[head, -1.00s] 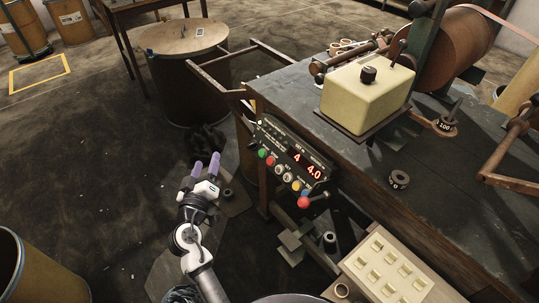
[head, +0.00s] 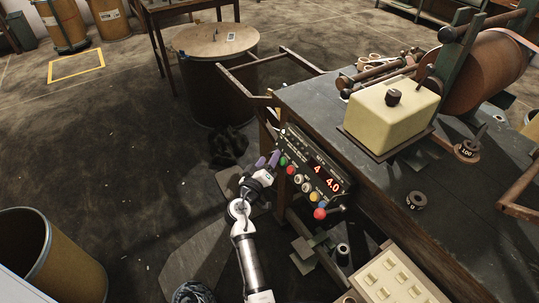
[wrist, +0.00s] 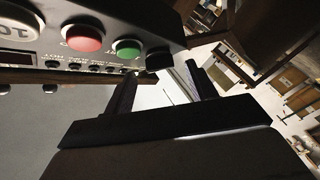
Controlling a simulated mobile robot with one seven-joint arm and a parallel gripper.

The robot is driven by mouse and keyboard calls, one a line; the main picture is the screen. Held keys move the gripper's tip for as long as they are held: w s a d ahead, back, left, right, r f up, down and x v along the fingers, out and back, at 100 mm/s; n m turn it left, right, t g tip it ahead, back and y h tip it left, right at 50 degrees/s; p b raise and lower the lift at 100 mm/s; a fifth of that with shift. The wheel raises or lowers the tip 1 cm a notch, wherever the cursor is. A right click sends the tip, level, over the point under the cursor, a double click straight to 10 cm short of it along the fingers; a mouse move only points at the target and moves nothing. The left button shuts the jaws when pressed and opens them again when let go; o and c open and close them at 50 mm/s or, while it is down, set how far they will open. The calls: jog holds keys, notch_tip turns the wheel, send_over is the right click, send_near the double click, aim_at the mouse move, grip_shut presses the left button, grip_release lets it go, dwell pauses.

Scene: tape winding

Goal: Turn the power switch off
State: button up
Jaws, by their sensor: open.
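The control panel (head: 310,170) is fixed to the side of the dark bench, with a lit red display (head: 328,179) reading 4 and 4.0. Coloured buttons run along its lower edge, including a green button (head: 283,161) and a red button (head: 291,170). My gripper (head: 267,160) is open and empty, with its purple-tipped fingers beside the panel's left end. In the wrist view, the green button (wrist: 127,47) and red button (wrist: 83,38) are at the upper left. A black knob or switch (wrist: 160,59) shows between my fingers. I cannot tell whether it is the power switch or its position.
The bench (head: 425,215) carries a cream box (head: 390,113) and a large brown roll (head: 488,75). A metal frame (head: 240,77) extends behind the panel. A drum (head: 45,255) stands at lower left; the floor between is open.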

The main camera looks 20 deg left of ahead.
jog(key=shift+w, duration=0.8)
jog(key=shift+c, duration=0.5)
jog(key=c, duration=0.9)
jog(key=shift+p, duration=0.3)
